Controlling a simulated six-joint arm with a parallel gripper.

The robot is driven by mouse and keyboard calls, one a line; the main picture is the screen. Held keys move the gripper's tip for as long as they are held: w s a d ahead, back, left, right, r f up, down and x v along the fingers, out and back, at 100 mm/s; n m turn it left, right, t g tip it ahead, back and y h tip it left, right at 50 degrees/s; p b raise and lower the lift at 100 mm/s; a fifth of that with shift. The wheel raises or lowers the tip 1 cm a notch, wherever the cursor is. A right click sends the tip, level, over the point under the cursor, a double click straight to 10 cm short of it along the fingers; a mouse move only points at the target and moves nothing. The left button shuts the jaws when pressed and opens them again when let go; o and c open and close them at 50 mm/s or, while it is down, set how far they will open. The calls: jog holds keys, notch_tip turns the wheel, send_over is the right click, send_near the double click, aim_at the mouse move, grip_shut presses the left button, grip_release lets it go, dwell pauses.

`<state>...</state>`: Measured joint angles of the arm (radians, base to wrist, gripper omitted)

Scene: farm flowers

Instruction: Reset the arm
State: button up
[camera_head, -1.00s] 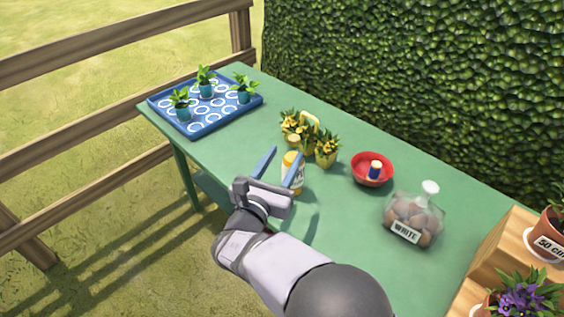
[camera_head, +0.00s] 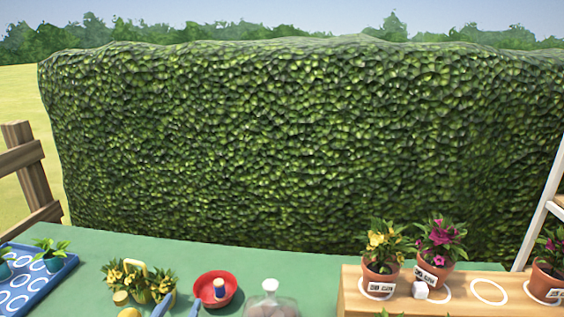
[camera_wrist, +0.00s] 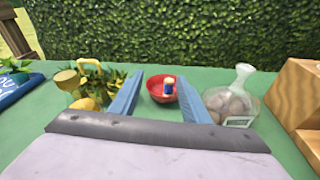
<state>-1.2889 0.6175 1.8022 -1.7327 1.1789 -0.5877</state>
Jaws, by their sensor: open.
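My gripper (camera_head: 179,307) shows at the bottom edge of the head view, with only its blue fingertips visible. In the wrist view my gripper (camera_wrist: 159,80) has two blue fingers spread apart with nothing held between them. The rest of my arm is out of the head view.
A wooden stand (camera_head: 450,306) holds potted flowers at right. A hedge (camera_head: 300,140) rises behind.

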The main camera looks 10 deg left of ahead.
jog(key=w+d+m+g+h+p, duration=0.1)
jog(key=w+d+m+g+h, duration=0.2)
jog(key=d, duration=0.6)
jog(key=w+d+m+g+h+p, duration=0.1)
jog(key=w+d+m+h, duration=0.2)
jog(key=d, duration=0.6)
jog(key=s+d+m+g+p, duration=0.1)
jog(key=s+d+m+g, duration=0.15)
jog(key=d, duration=0.25)
jog(key=s+d+f+m+g+h+p, duration=0.1)
jog(key=s+d+m+g, duration=0.1)
jog(key=d+m, duration=0.3)
jog(key=s+d+m+g+p, duration=0.2)
jog(key=d+m, duration=0.1)
jog(key=d, duration=0.3)
jog(key=s+d+r+m+g+y+p, duration=0.1)
jog(key=s+d+m+g+y+p, duration=0.1)
jog(key=s+m, duration=0.5)
jog(key=s+d+r+m+g+y+p, duration=0.1)
jog(key=s+d+m+g+y+p, duration=0.2)
jog(key=m, duration=0.9)
jog(key=s+d+p, duration=0.2)
jog(key=s+d, duration=0.2)
jog(key=shift+d, duration=0.25)
